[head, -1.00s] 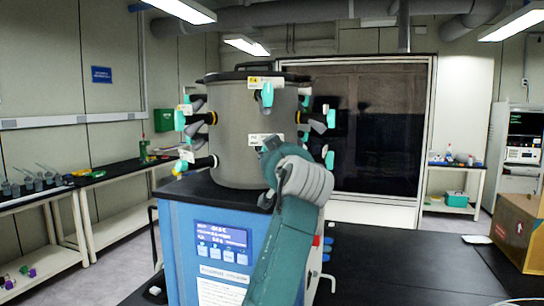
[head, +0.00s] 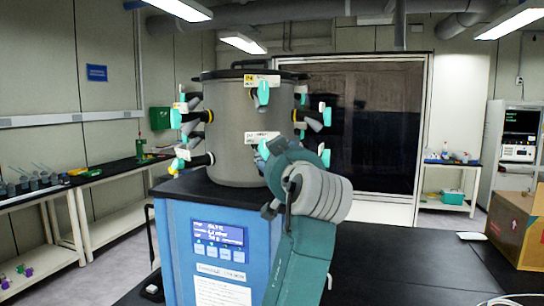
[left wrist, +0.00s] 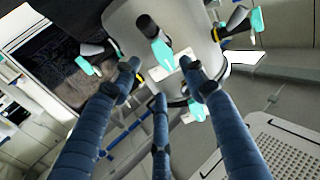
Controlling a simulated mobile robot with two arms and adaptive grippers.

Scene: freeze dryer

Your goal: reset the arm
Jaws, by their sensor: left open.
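The freeze dryer has a blue cabinet (head: 180,240) with a lit control panel (head: 218,240) and a grey cylindrical chamber (head: 235,125) on a black top. Valves with teal handles (head: 262,93) ring the chamber. A teal arm of mine with a grey wrist joint (head: 318,190) rises in front of the dryer's right side; its hand is mostly hidden behind the wrist. In the left wrist view, my left gripper (left wrist: 160,78) has its dark blue fingers spread, with nothing held between them. The chamber (left wrist: 190,25) and its valves lie beyond the fingertips; contact cannot be told.
A black worktop (head: 410,262) extends to the right, with a cardboard box (head: 520,230) at its right side. A side bench (head: 95,172) with small items stands at the left. A large dark glass panel (head: 375,120) stands behind. The worktop's middle is clear.

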